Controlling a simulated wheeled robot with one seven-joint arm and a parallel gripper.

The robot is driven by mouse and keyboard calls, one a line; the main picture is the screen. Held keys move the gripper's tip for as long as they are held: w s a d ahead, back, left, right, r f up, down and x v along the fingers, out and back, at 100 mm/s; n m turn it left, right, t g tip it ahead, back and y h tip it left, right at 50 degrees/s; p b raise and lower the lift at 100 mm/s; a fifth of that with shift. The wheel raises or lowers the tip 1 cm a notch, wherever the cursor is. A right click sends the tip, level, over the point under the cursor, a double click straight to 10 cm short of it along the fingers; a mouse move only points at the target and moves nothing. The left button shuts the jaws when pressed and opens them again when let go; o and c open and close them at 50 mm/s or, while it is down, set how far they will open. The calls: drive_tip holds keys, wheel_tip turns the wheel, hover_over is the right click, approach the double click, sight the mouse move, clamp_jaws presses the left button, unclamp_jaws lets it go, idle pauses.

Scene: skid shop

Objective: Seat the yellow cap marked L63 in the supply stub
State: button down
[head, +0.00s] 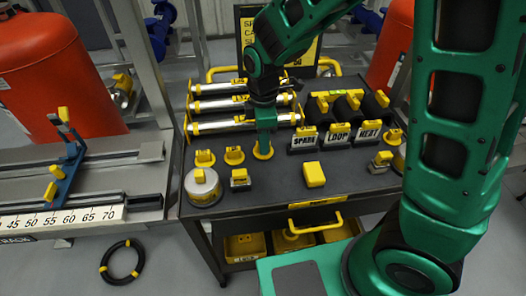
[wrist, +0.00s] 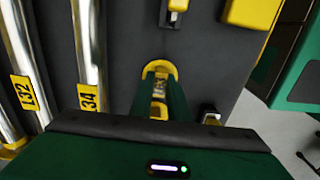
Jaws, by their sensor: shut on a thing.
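My gripper (head: 264,141) points down over the cart top in the head view. It is shut on a yellow cap (head: 263,152), whose round yellow flange rests on or just above the dark surface. In the wrist view both green fingers (wrist: 162,92) close on the raised middle of this cap (wrist: 160,68). A small mark shows between the fingers, but I cannot read it as L63. Similar yellow caps (head: 234,155) and (head: 204,158) stand to the left. I cannot make out which fitting is the supply stub.
Steel tubes (head: 225,104) with yellow tags lie behind. Black blocks labelled SPARE (head: 304,140), LOOP (head: 337,136) and HEAT (head: 369,133) stand right. A yellow block (head: 314,174) lies in front. A rail rack (head: 80,200) stands left of the cart (head: 270,200); a black ring (head: 122,262) lies on the floor.

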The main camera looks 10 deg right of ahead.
drive_tip(key=shift+r, duration=3)
